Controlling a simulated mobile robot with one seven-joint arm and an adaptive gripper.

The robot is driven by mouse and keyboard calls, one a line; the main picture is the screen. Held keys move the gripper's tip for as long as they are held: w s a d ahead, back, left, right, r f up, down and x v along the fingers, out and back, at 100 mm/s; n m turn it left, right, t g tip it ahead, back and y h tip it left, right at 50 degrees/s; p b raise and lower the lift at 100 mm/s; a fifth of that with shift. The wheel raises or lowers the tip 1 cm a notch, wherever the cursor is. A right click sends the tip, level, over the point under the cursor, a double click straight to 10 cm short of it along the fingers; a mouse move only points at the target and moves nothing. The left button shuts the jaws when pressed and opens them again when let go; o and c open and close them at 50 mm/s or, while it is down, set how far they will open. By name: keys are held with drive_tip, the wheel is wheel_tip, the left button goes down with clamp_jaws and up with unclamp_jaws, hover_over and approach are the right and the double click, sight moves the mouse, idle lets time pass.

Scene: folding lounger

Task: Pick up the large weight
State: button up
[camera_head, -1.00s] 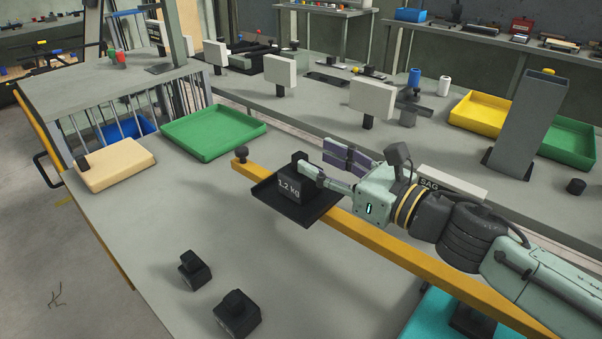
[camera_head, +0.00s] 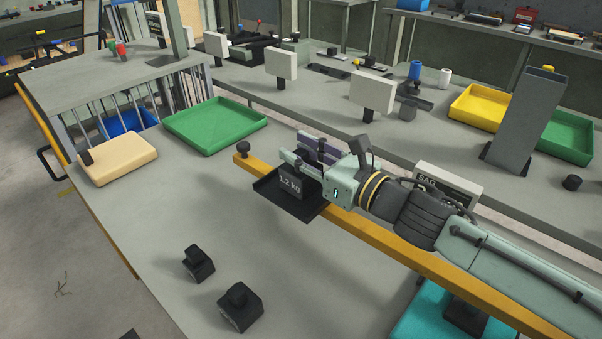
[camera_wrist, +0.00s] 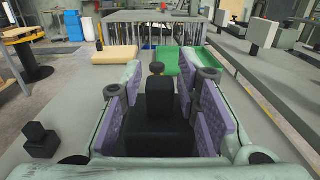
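The large weight (camera_head: 291,183), a black block marked 1.2 kg, rests on a black tray (camera_head: 275,200) on the orange beam. In the wrist view its dark knob and body (camera_wrist: 160,130) stand upright between my fingers. My gripper (camera_head: 297,150) reaches over the weight from the right. In the wrist view my gripper (camera_wrist: 164,92) is open, with a purple-padded finger on each side of the knob and visible gaps beside it. In the head view the fingers hide the knob.
Two smaller black weights (camera_head: 198,263) (camera_head: 240,306) stand on the table in front. The orange beam (camera_head: 400,252) runs diagonally below my arm. A green tray (camera_head: 215,128) and a beige block (camera_head: 118,158) lie behind to the left. The left-middle tabletop is clear.

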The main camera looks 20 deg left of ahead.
clamp_jaws()
drive_tip(key=shift+r, duration=0.1)
idle(0.6)
